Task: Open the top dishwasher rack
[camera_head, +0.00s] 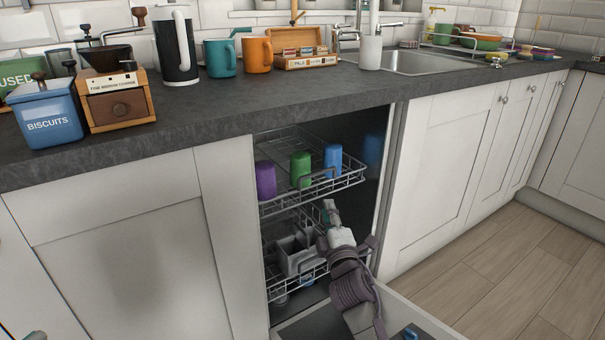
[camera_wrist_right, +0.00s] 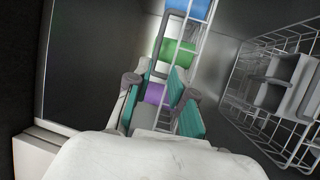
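The top dishwasher rack (camera_head: 313,192) is a grey wire basket inside the open dishwasher, below the worktop. It holds a purple cup (camera_head: 266,180), a green cup (camera_head: 300,170) and a blue cup (camera_head: 332,161). My right gripper (camera_head: 329,212) is just below the rack's front rail in the head view; I cannot tell whether it touches. In the right wrist view its fingers (camera_wrist_right: 158,100) stand apart with teal pads, the purple cup (camera_wrist_right: 155,94) showing beyond the gap. A small dark tip at the head view's lower left may be my left gripper (camera_head: 35,335); its state is unclear.
The lower rack (camera_head: 283,270) holds a grey cutlery basket (camera_head: 293,252), partly behind my right arm. The dishwasher door (camera_head: 395,312) is lowered at the front. White cabinets flank the opening. The worktop (camera_head: 215,113) above carries mugs, a kettle and tins.

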